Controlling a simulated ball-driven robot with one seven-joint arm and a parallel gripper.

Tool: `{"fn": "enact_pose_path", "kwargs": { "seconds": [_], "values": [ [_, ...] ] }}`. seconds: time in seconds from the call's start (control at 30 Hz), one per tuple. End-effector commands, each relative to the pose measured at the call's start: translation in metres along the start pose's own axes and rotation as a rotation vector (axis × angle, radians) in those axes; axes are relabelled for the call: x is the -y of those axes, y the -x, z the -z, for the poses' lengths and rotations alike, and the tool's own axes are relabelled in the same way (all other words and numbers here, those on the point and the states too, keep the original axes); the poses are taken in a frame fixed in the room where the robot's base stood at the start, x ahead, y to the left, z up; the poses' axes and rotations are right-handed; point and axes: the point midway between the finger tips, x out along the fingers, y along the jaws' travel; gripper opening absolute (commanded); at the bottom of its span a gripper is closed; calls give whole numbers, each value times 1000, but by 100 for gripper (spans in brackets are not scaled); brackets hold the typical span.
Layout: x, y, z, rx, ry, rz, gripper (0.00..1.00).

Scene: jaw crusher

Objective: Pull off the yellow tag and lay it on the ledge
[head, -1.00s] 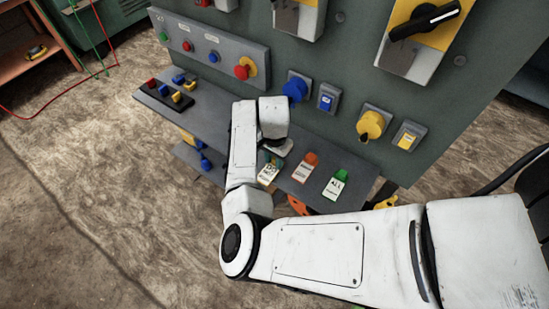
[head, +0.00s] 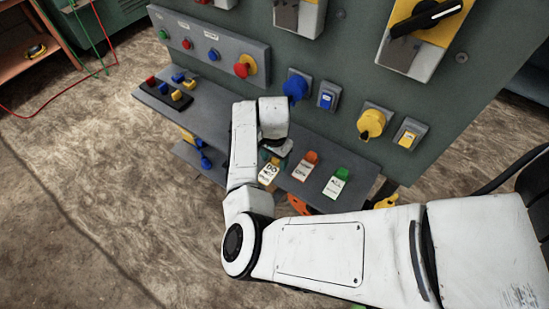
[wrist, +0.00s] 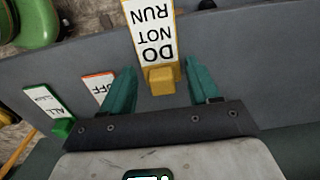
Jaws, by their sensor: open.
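The yellow tag (wrist: 152,42), a white card with a yellow border and grip reading "DO NOT RUN", shows upside down in the wrist view. In the head view the tag (head: 268,174) is at the grey ledge (head: 215,122), just below my wrist. My gripper (wrist: 160,68) has its two green fingers apart, one on each side of the tag's yellow grip. Gaps show between fingers and grip, and the gripper holds nothing. In the head view my arm mostly hides the fingers.
An orange tag (head: 305,167) and a green tag (head: 338,182) are to the right. A black block (head: 165,95) with small coloured pieces is at the ledge's left end. The panel behind carries a blue knob (head: 295,88) and a yellow knob (head: 371,123) close to my arm.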

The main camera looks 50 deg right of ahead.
Motion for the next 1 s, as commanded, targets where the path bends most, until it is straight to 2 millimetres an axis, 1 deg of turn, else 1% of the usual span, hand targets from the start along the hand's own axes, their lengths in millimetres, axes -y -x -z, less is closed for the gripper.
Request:
{"fn": "enact_pose_path", "kwargs": {
  "seconds": [0.17,0.27,0.37,0.6,0.7,0.83,1.0],
  "values": [
    [0,2,0,0,0,0,60],
    [1,10,0,-1,-1,1,60],
    [1,25,0,-2,-2,2,60],
    [1,71,0,-2,-2,3,60],
    [0,87,0,-2,-2,2,60],
    [0,101,0,-1,-1,1,60],
    [0,108,0,0,0,0,60]
  ]
}}
